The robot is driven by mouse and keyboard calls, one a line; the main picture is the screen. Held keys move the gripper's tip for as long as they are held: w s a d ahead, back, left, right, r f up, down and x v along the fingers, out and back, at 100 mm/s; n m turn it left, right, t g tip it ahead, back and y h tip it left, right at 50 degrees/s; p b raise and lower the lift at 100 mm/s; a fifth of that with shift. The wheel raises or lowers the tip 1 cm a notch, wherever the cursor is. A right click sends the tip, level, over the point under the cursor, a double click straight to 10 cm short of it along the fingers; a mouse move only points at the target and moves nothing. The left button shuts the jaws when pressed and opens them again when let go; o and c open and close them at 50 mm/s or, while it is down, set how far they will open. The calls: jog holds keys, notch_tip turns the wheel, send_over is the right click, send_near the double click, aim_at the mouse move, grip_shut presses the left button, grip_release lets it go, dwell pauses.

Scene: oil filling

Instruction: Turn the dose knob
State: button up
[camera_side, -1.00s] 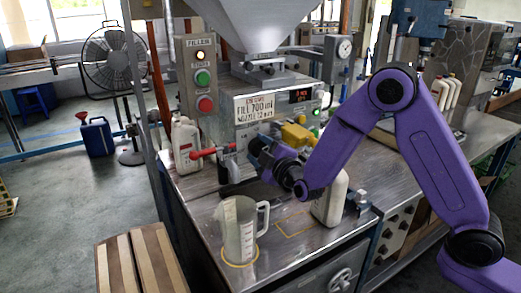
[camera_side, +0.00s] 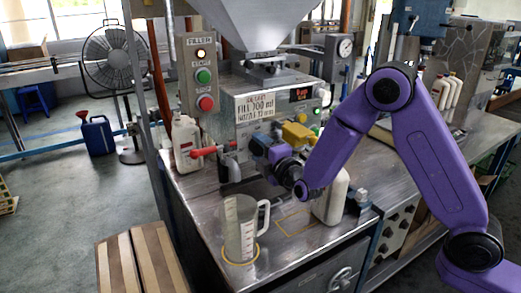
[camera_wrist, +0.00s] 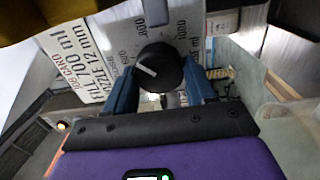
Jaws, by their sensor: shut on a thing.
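The dose knob (camera_wrist: 163,62) is round and black with a white pointer line, in the upper middle of the wrist view. Its pointer slants toward the upper left of that picture. The knob sits on a pale dial plate (camera_wrist: 128,32) with printed numbers, partly hidden by the knob and fingers. My gripper (camera_wrist: 160,74) has its two blue fingers on opposite sides of the knob, shut on it. In the side view my gripper (camera_side: 262,150) is at the machine front, below the job card (camera_side: 255,108), which reads fill 700 ml, nozzle 12 mm. There the knob is hidden.
A clear measuring jug (camera_side: 240,230) stands in a yellow ring below and left of my gripper. A white jerrycan (camera_side: 186,145) stands left.

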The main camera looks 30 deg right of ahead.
dwell(0.3)
jog(key=o, duration=1)
jog(key=s, duration=1.7)
jog(key=shift+s, duration=0.25)
dwell(0.4)
